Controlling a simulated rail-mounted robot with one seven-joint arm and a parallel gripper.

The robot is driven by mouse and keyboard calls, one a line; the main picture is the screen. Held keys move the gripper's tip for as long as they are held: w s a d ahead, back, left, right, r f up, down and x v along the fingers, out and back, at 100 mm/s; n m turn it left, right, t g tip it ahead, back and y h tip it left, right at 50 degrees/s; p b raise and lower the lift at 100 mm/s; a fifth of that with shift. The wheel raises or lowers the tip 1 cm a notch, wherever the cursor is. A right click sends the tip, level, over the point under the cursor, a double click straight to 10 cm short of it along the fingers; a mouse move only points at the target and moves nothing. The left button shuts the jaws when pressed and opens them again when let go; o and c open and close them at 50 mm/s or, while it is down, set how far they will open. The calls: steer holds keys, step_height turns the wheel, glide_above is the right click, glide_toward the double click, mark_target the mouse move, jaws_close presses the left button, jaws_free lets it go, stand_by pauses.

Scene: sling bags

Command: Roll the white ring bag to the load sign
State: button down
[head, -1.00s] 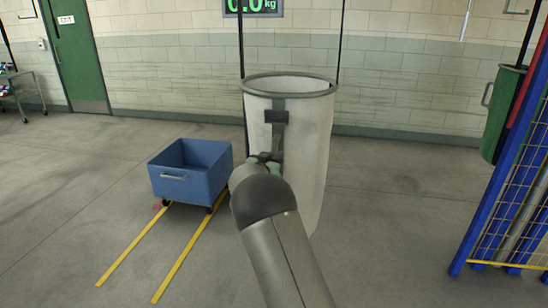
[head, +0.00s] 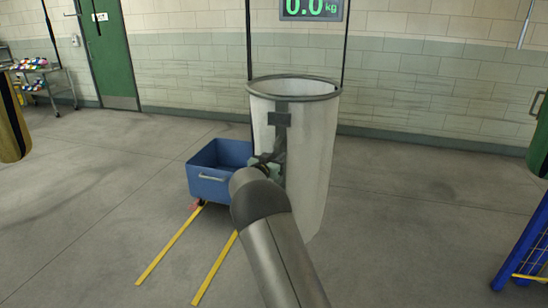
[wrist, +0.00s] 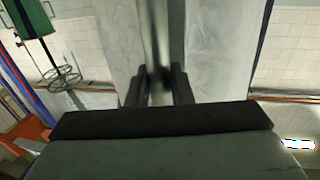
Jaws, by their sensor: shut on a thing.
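The white ring bag (head: 315,160) hangs upright from dark lines, with a grey ring around its open top. A grey vertical strip with a dark plate runs down its near side. My gripper (head: 275,162) is at this side, partly hidden behind my arm. In the wrist view, my gripper (wrist: 160,78) is shut on a narrow upright bar or handle (wrist: 158,45) in front of the white bag (wrist: 212,45). The load sign (head: 311,8) is on the back wall above the bag, cut by the top edge, and reads 0.0 kg in green.
A blue wheeled cart (head: 220,172) stands just left of the bag, partly behind it, at yellow floor lines (head: 168,246). A yellow and black object (head: 12,125) is at the left edge. A blue frame (head: 522,240) stands at the right. Floor right of the bag is clear.

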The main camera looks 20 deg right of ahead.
steer(key=shift+r, duration=0.1)
steer(key=c, duration=1.3)
jaws_free()
steer(key=shift+c, duration=0.2)
steer(key=shift+a, duration=0.1)
steer(key=b+v, duration=0.3)
steer(key=v, duration=1.4)
steer(key=shift+s+a, duration=0.1)
